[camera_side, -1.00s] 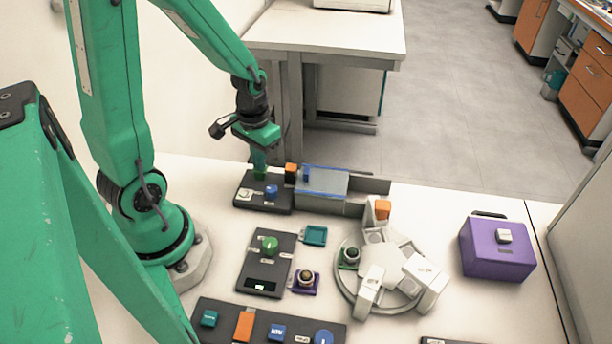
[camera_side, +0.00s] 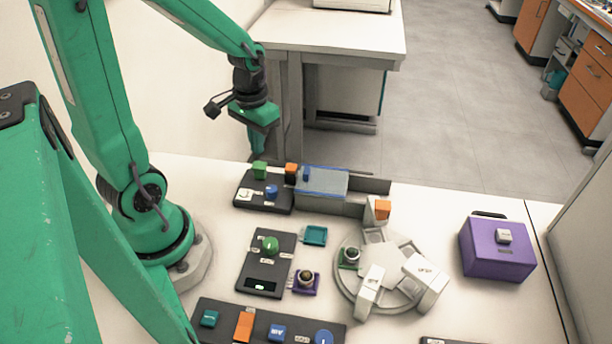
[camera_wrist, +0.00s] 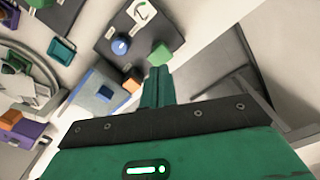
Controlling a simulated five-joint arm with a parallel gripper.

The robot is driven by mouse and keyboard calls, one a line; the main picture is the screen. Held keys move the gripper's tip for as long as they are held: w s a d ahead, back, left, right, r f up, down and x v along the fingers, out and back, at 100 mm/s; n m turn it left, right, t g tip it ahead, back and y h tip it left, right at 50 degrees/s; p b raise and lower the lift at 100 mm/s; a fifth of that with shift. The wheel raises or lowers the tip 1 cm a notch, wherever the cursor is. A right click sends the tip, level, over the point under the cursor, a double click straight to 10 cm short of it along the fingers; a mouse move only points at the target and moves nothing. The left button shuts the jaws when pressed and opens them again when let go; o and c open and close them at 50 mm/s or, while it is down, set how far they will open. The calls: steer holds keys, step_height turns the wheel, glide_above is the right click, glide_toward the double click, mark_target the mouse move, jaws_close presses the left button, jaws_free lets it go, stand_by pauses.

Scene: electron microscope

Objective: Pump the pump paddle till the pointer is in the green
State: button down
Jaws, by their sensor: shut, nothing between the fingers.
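A green block (camera_side: 259,169), seemingly the pump paddle, stands at the back of a black panel (camera_side: 262,204). It also shows in the wrist view (camera_wrist: 159,54), just beyond my fingertips. A white dial (camera_wrist: 140,11) with a green arc is on the same panel; its pointer is too small to read. In the side view the dial (camera_side: 245,194) is a small pale patch. My gripper (camera_side: 257,153) is shut and empty, pointing down above and behind the green block. Its closed fingers (camera_wrist: 157,70) show in the wrist view.
A blue knob (camera_side: 271,191) and an orange block (camera_side: 291,169) stand close to the green block. A clear blue-edged box (camera_side: 322,181) is to their right. A panel with a green knob (camera_side: 270,245), a white turntable (camera_side: 383,302) and a purple box (camera_side: 511,263) are farther away.

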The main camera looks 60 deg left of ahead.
steer(key=shift+r, duration=1)
steer(key=shift+d+r, duration=0.25)
steer(key=shift+r, duration=0.2)
steer(key=s+d+r+m+t, duration=0.3)
steer(key=d+r+t, duration=0.2)
steer(key=d+r, duration=0.3)
step_height(320, 180, up, 4)
steer(key=shift+s+f+t, duration=0.1)
steer(key=shift+s+t, duration=0.2)
steer(key=shift+s, duration=0.1)
steer(key=shift+w+f, duration=0.1)
